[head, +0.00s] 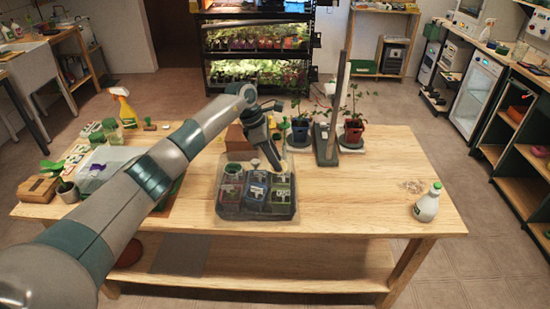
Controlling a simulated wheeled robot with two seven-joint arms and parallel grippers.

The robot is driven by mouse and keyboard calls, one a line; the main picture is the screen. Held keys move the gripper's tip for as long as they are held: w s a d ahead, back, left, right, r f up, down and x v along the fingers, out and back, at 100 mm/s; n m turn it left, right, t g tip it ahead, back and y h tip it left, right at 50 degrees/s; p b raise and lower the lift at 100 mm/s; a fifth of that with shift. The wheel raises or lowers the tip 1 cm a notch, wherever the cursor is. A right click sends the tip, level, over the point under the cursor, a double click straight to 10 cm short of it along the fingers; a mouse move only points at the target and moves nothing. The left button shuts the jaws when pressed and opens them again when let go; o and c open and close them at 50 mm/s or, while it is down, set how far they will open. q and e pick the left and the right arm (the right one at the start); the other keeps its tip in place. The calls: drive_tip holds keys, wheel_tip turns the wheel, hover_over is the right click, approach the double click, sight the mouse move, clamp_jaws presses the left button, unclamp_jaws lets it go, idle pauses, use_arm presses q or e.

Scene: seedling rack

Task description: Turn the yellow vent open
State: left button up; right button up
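A clear-lidded seedling tray (228,211) with several dark pots inside stands at the middle of the wooden table. My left arm reaches over from the left, and my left gripper (281,166) points down at the lid's far right part. A small pale yellow patch shows at the fingertips; it may be the yellow vent, but it is mostly hidden and too small to make out. I cannot tell whether the fingers touch it or whether they are open or shut. My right gripper is not in view.
Potted plants (353,132) and a dark upright stand (326,145) are behind the tray. A white bottle (428,203) stands at the right. A second clear-lidded box (105,160) and a spray bottle (124,107) are at the left. The table right of the tray is mostly clear.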

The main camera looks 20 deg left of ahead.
use_arm(q)
drive_tip(key=c, duration=0.5)
